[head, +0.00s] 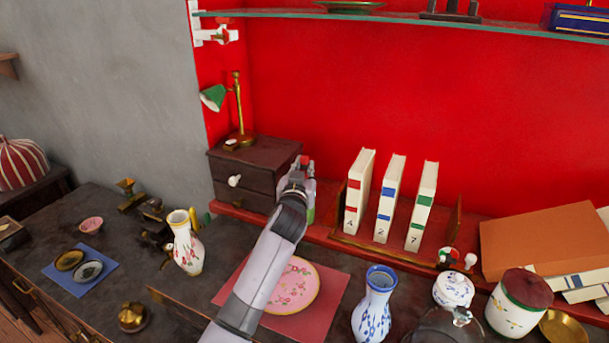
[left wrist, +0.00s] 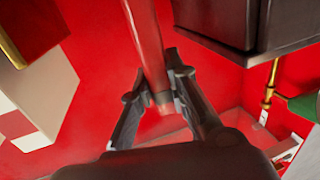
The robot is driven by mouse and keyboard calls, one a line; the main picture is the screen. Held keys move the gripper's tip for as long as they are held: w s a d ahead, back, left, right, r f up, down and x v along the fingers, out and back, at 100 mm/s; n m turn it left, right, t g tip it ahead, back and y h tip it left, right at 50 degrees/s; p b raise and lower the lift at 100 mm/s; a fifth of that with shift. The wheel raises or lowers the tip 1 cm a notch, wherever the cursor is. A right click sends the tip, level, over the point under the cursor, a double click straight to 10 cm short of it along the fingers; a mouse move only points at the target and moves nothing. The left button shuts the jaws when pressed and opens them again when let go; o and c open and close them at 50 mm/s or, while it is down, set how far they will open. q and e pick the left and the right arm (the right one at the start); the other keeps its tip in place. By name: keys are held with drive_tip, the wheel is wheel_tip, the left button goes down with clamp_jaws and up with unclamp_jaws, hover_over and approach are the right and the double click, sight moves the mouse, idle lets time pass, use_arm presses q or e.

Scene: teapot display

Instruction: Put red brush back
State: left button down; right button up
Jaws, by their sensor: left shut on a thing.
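My left gripper (head: 302,172) is beside the small dark drawer cabinet, in front of the red wall. In the left wrist view its fingers (left wrist: 160,100) are shut on the red brush (left wrist: 149,45), of which a long reddish shaft shows. In the head view only a small red bit (head: 304,160) shows at the gripper; the arm hides the rest. Something green (head: 311,214) shows just behind the wrist. My right gripper is not in view.
The dark drawer cabinet (head: 255,165) stands left of the gripper, with a green lamp (head: 213,97) on it. Several white books (head: 391,200) stand to the right. A glass shelf (head: 400,17) runs above. A floral vase (head: 187,245) and blue-white vase (head: 373,310) stand nearer.

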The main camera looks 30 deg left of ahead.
use_arm(q)
drive_tip(key=shift+f, duration=1)
drive_tip(key=shift+f, duration=0.15)
drive_tip(key=c, duration=1.6)
unclamp_jaws()
drive_tip(key=shift+o, duration=0.2)
drive_tip(key=b+v, duration=0.1)
drive_tip(key=v, duration=1.1)
drive_tip(key=shift+r, duration=0.25)
